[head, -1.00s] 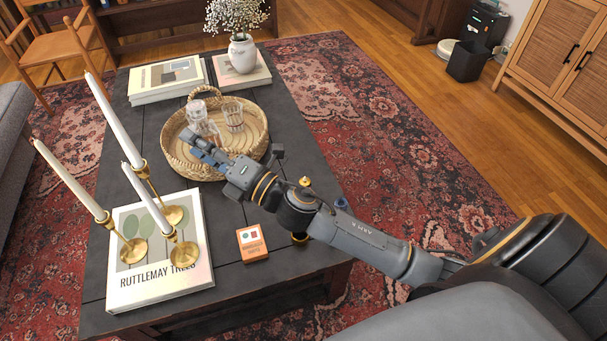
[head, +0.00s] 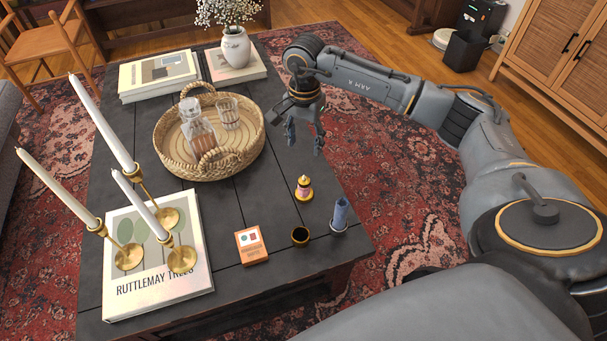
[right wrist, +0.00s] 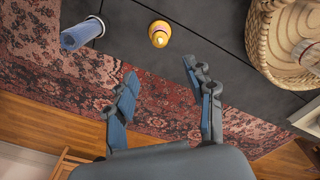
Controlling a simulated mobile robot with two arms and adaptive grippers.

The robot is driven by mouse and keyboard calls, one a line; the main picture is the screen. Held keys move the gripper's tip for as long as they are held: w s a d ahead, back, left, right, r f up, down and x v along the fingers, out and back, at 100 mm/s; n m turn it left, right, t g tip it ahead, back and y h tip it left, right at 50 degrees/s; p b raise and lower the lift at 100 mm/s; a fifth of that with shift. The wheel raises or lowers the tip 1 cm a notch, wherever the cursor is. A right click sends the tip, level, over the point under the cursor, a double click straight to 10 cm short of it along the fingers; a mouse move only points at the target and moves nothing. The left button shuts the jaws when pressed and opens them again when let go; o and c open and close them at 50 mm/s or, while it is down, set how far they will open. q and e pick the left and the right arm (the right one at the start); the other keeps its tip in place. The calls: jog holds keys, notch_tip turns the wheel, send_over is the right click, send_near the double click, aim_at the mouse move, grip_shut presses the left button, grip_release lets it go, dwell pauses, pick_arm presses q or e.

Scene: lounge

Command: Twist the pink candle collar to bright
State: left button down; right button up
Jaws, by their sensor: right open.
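The pink candle (head: 304,189) is a small gold-coloured piece with a pink band. It stands upright on the dark table near its right edge, and also shows in the right wrist view (right wrist: 159,35). Which part is its collar, and how it is set, is too small to tell. My right gripper (head: 306,143) points down beyond the candle, at the table's right edge, apart from it. Its blue fingers are spread and empty; in the right wrist view the gap (right wrist: 160,72) lies just below the candle. My left gripper is not in view.
A wicker tray (head: 168,158) holds glassware. Three tall candles in brass holders (head: 129,257) stand on a book (head: 118,304) at left.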

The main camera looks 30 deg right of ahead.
aim_at(304, 176)
notch_tip(304, 176, down, 12)
jog(key=shift+a+f+b, duration=0.1)
jog(key=shift+f+b, duration=0.05)
jog(key=shift+b, duration=0.8)
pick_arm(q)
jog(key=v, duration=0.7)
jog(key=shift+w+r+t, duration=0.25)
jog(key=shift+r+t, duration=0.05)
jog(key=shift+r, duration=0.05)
pick_arm(e)
jog(key=shift+f, duration=0.6)
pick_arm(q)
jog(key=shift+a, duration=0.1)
pick_arm(e)
grip_shut()
